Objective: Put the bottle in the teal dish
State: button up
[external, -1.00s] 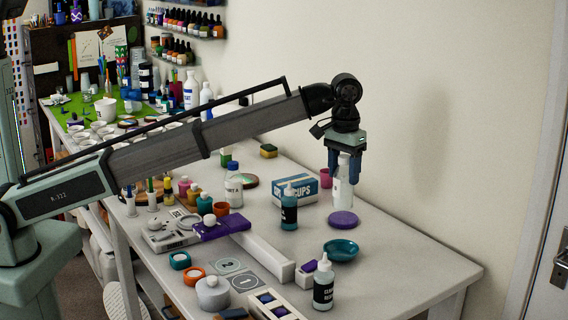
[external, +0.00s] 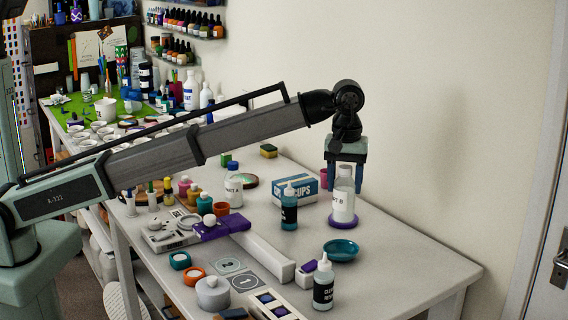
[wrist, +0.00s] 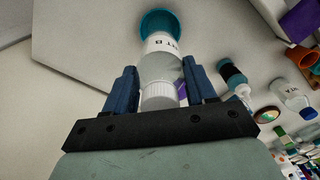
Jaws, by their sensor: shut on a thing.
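The bottle (external: 343,207) is clear to white with a white cap and a label ending in "T B". My gripper (external: 345,186) is shut on it near the cap and holds it upright. In the external view its base overlaps the purple disc (external: 343,224); I cannot tell whether they touch. The bottle also shows between my fingers in the wrist view (wrist: 160,68). The teal dish (external: 341,250) sits empty on the table, nearer the camera than the disc. In the wrist view the dish (wrist: 158,16) shows past the bottle's base, which partly covers it.
A dark teal bottle (external: 289,210) and a blue-white cups box (external: 295,189) stand left of my gripper. The table right of the dish (external: 420,265) is clear.

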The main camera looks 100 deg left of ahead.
aim_at(343, 219)
jog(key=shift+f, duration=4.95)
jog(key=shift+f, duration=0.1)
jog(key=o, duration=1.1)
jog(key=shift+o, duration=0.2)
notch_tip(343, 219, up, 12)
jog(key=shift+r, duration=0.1)
